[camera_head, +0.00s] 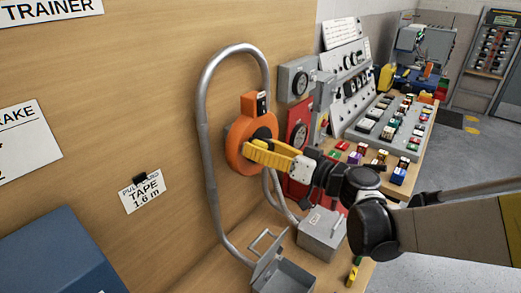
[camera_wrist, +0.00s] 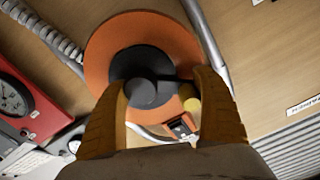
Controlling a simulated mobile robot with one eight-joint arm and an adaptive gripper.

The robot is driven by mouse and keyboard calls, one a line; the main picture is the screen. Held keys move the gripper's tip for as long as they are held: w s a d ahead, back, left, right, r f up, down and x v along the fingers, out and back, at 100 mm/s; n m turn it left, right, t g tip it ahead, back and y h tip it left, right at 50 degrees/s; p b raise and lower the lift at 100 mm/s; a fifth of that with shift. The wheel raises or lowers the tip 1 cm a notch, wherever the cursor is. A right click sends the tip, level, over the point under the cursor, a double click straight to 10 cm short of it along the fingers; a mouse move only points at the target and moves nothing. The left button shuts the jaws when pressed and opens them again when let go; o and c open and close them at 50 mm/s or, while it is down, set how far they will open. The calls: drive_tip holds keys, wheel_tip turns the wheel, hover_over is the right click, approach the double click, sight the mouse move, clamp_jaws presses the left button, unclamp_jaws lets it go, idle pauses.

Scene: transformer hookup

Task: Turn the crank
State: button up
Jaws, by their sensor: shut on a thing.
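An orange reel (camera_head: 238,160) with a black hub is mounted on the wooden wall panel, left of my gripper. In the wrist view the reel (camera_wrist: 105,45) fills the upper middle. A black crank arm (camera_wrist: 176,86) runs right from the hub (camera_wrist: 145,78) towards a small yellow knob (camera_wrist: 192,104). My gripper (camera_head: 254,150) with its yellow fingers reaches the front of the reel. In the wrist view the fingers (camera_wrist: 161,80) stand either side of the hub and crank, shut on the crank; the exact contact is partly hidden by the right finger.
A grey conduit (camera_head: 207,140) loops around the reel. Red and grey gauge boxes (camera_head: 298,125) stand right of it. Below are an open grey box (camera_head: 284,278) and a closed grey box (camera_head: 322,232). A blue box (camera_head: 62,255) is at lower left.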

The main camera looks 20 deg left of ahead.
drive_tip(key=m, duration=0.4)
drive_tip(key=shift+w+d+r, duration=0.15)
drive_tip(key=shift+w+r, duration=0.15)
drive_tip(key=shift+w+d+r+m, duration=0.1)
drive_tip(key=shift+w+m, duration=0.05)
drive_tip(key=shift+m, duration=0.75)
drive_tip(key=shift+w+r+m, duration=0.1)
drive_tip(key=shift+m, duration=0.8)
drive_tip(key=shift+f, duration=0.1)
drive_tip(key=o, duration=1.4)
drive_tip(key=shift+d, duration=0.1)
drive_tip(key=v, duration=1.2)
drive_tip(key=shift+w, duration=0.1)
